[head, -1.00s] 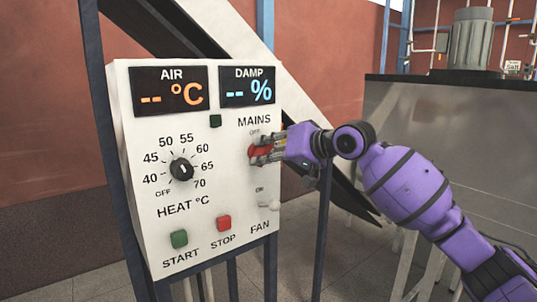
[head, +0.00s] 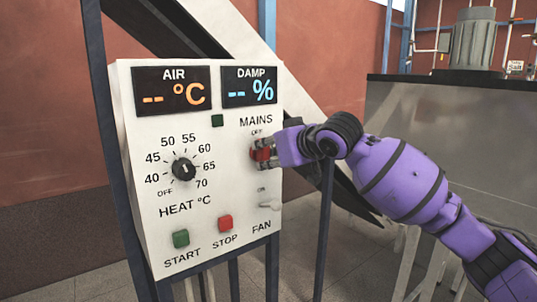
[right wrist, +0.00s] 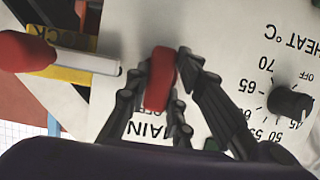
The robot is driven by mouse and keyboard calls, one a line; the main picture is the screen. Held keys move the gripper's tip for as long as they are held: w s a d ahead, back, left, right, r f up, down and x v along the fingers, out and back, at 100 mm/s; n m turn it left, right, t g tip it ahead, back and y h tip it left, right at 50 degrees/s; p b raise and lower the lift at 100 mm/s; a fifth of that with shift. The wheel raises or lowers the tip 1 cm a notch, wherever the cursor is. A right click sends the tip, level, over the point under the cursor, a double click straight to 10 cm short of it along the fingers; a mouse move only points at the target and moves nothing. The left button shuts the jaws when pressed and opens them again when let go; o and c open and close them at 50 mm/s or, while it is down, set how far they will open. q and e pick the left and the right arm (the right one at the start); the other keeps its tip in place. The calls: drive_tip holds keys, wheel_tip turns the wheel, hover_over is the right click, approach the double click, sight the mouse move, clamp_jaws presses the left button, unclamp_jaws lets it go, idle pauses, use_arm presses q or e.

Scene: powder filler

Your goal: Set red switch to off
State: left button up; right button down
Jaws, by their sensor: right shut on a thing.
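The red switch (head: 259,153) is on the right part of the white control panel (head: 146,215), under the MAINS label, with a small OFF mark just above it. My right gripper (head: 267,152) comes in from the right and is shut on the red switch, hiding part of it. In the right wrist view the red switch (right wrist: 160,78) stands between the two dark fingers of my right gripper (right wrist: 162,98). My left gripper is in neither view.
The panel has a black HEAT knob (head: 183,168), a green START button (head: 181,239), a red STOP button (head: 225,223) and a white FAN lever (head: 270,206). Both displays show dashes. The right wrist view shows a red-ended rod (right wrist: 85,63) beside the panel.

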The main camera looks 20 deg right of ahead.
drive_tip(key=shift+r, duration=0.15)
drive_tip(key=c, duration=2)
unclamp_jaws()
drive_tip(key=o, duration=0.5)
drive_tip(key=shift+w, duration=0.15)
drive_tip(key=v, duration=1.2)
drive_tip(key=shift+a, duration=0.1)
